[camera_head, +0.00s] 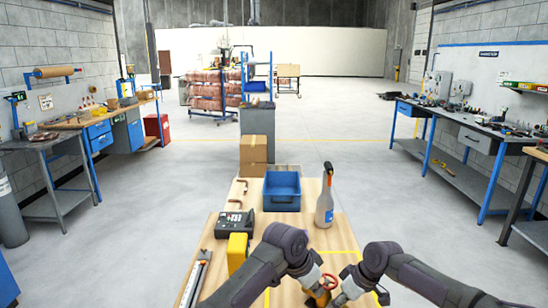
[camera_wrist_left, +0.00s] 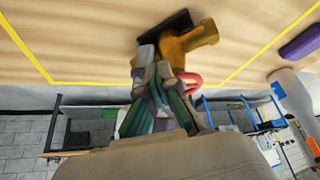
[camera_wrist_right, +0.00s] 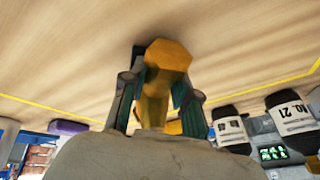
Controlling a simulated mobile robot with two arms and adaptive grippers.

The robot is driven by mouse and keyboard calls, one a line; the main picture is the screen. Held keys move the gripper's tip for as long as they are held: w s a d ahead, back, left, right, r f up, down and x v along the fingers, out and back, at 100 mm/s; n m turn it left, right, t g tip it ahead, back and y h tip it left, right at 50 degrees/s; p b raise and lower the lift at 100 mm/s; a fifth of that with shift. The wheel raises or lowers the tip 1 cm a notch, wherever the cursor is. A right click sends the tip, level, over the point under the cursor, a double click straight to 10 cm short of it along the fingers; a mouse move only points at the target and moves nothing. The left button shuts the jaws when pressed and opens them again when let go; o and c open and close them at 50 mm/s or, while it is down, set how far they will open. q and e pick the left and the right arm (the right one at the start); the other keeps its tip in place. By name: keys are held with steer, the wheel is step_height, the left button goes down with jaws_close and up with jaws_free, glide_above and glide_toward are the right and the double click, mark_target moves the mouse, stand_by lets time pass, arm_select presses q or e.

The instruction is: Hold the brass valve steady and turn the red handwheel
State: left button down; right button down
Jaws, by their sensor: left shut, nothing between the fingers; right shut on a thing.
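The brass valve (camera_head: 319,299) stands on the wooden table in front of me, with the red handwheel (camera_head: 329,281) at its top. In the left wrist view the brass body (camera_wrist_left: 197,38) is on a dark base, and the handwheel (camera_wrist_left: 194,80) is partly hidden behind my fingers. My left gripper (camera_head: 313,284) is shut and empty, its fingertips close beside the handwheel; I cannot tell whether they touch it. My right gripper (camera_head: 341,298) is shut on the valve body; in the right wrist view the brass (camera_wrist_right: 166,56) sits between its two fingers.
Small copper pieces (camera_head: 236,204) lie at the left edge. Yellow tape marks the tabletop around the valve.

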arm_select(q)
steer(key=shift+d, duration=0.1)
step_height(320, 180, up, 6)
steer(key=shift+s+a, duration=0.3)
steer(key=shift+a, duration=0.05)
stand_by(0.6)
steer(key=shift+w, duration=0.1)
steer(key=w+a+f, duration=0.1)
steer(key=w+f, duration=0.2)
steer(key=f, duration=0.3)
steer(key=shift+w+a, duration=0.2)
steer(key=shift+a, duration=0.2)
stand_by(0.3)
steer(key=shift+d+r, duration=0.1)
steer(key=shift+d, duration=0.25)
stand_by(0.6)
